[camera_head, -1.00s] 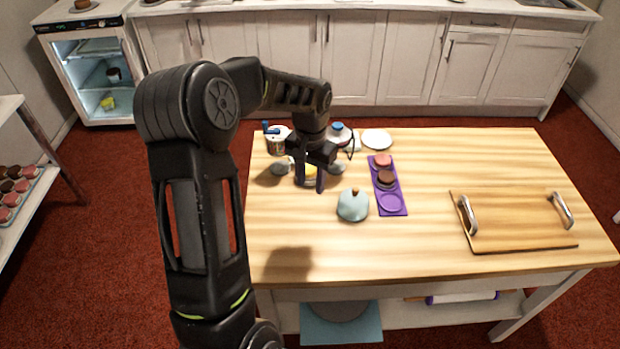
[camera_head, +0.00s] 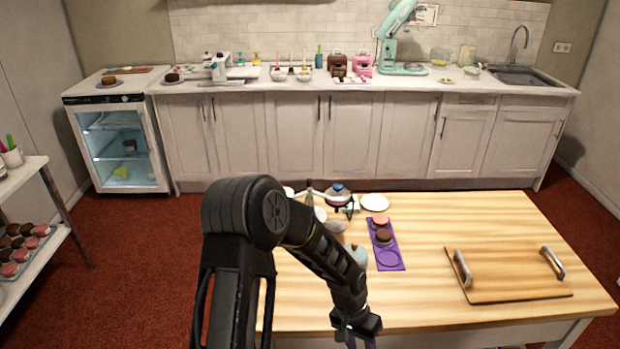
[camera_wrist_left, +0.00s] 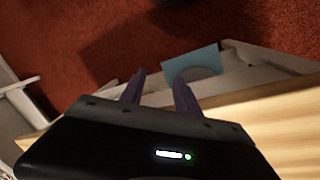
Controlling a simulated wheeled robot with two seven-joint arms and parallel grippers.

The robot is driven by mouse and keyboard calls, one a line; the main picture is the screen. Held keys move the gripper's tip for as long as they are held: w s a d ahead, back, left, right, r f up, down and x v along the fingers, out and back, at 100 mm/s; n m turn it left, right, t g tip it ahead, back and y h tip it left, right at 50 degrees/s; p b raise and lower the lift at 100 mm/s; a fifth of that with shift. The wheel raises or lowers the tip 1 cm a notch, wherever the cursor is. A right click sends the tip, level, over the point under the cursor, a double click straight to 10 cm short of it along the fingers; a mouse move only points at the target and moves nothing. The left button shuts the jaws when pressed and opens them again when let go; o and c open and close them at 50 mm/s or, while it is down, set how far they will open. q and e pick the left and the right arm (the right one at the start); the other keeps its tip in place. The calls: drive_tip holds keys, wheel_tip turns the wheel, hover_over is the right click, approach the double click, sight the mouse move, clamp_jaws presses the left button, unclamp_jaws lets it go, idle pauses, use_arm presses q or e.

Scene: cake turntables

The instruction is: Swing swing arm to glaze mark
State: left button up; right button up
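At the back of the table stands a small device with a blue knob (camera_head: 338,188). A thin light bar runs level beside it to the left; I cannot tell whether this is the swing arm. I cannot make out a glaze mark. My left gripper (camera_head: 358,340) hangs low at the table's front edge, well away from the device. In the left wrist view its two purple fingers (camera_wrist_left: 159,92) stand apart with nothing between them. Beyond them are the table's edge and the red floor. My left arm hides part of the left of the table. My right gripper is not in view.
A purple tray (camera_head: 390,266) holds a pink and a brown cake. A white plate (camera_head: 375,203) lies behind it. A wooden board (camera_head: 508,280) with two metal handles lies at the right.

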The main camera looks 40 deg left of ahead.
use_arm(q)
drive_tip(key=s+d+f+b, duration=0.1)
drive_tip(key=s+d+f, duration=0.5)
drive_tip(key=s+d, duration=0.2)
drive_tip(key=s+d+f+n+h+b, duration=0.1)
drive_tip(key=s+d+f, duration=0.6)
drive_tip(key=s, duration=0.4)
drive_tip(key=shift+d+f, duration=0.25)
drive_tip(key=shift+d, duration=0.3)
drive_tip(key=shift+a, duration=0.1)
